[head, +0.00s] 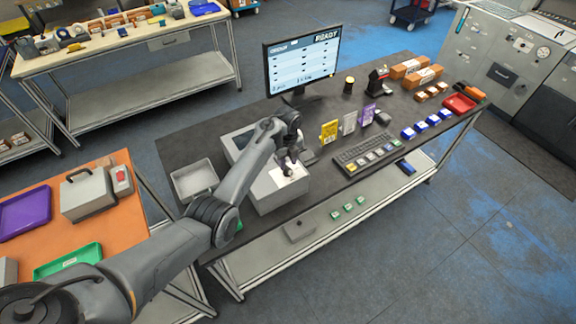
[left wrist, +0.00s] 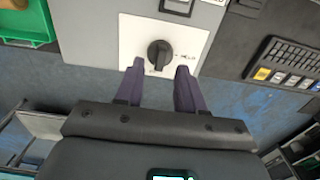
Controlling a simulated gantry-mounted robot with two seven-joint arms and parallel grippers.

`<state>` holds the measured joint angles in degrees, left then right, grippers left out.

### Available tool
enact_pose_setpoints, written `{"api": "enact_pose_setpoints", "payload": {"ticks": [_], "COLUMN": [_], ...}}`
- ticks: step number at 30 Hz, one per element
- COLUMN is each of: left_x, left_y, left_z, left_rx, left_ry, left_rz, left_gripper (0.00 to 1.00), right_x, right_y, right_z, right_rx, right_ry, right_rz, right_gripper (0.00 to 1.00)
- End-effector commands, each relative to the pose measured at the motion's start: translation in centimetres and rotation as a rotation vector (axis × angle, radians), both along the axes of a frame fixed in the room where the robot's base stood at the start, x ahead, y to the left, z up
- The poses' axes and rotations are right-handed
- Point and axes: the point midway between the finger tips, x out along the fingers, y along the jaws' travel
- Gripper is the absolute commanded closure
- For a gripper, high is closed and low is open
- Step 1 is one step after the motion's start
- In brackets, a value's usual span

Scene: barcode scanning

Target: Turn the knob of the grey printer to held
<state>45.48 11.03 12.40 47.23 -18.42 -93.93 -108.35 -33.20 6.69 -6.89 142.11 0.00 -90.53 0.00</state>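The grey printer (head: 268,200) stands at the near edge of the dark table in the head view, partly covered by my left arm. In the left wrist view its white panel (left wrist: 200,45) carries a black round knob (left wrist: 160,53) with a raised grip bar standing roughly upright in the picture. A small label, seemingly "HELD", lies right of the knob. My left gripper (left wrist: 159,71) is open, its two purple-grey fingertips apart at the knob's lower left and lower right. I cannot tell whether they touch it. In the head view the left gripper (head: 287,165) is over the printer's panel.
A monitor (head: 302,62) reading "READY" stands behind the printer. A keyboard (head: 367,154) lies to its right, with a yellow box (head: 329,133) and others behind. A grey tray (head: 194,179) is at its left. An orange-topped table (head: 125,215) is further left.

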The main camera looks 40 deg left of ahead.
Motion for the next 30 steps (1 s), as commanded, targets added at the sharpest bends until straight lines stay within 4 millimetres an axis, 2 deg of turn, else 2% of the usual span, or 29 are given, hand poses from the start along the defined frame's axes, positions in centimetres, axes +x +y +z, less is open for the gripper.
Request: {"api": "enact_pose_setpoints", "payload": {"ticks": [3, 7, 19, 26, 27, 30], "left_x": [-0.1, 0.0, 0.0, 0.0, 0.0, 0.0], "left_y": [0.0, 0.0, 0.0, 0.0, 0.0, 0.0], "left_z": [-1.5, -2.5, -2.9, -2.9, -2.9, -2.9], "left_rx": [0.0, 0.0, 0.001, 0.0, 0.0, 0.0], "left_ry": [0.003, 0.002, 0.0, 0.0, 0.0, 0.0], "left_rz": [0.0, 0.0, 0.001, 0.001, 0.001, 0.001], "left_gripper": [0.62, 0.62, 0.62, 0.97, 1.0, 1.0], "right_x": [0.0, 0.0, 0.0, 0.0, 0.0, 0.0], "right_y": [-0.1, -0.2, -0.2, -0.1, 0.0, 0.0], "right_z": [-0.1, -0.2, -0.2, -0.2, -0.2, -0.2], "right_rx": [-0.004, -0.007, -0.007, -0.003, -0.001, 0.0], "right_ry": [-0.001, 0.0, 0.0, 0.001, 0.001, 0.001], "right_rz": [0.002, 0.005, 0.004, 0.001, 0.001, -0.001], "right_gripper": [0.11, 0.11, 0.11, 0.11, 0.11, 0.11]}}
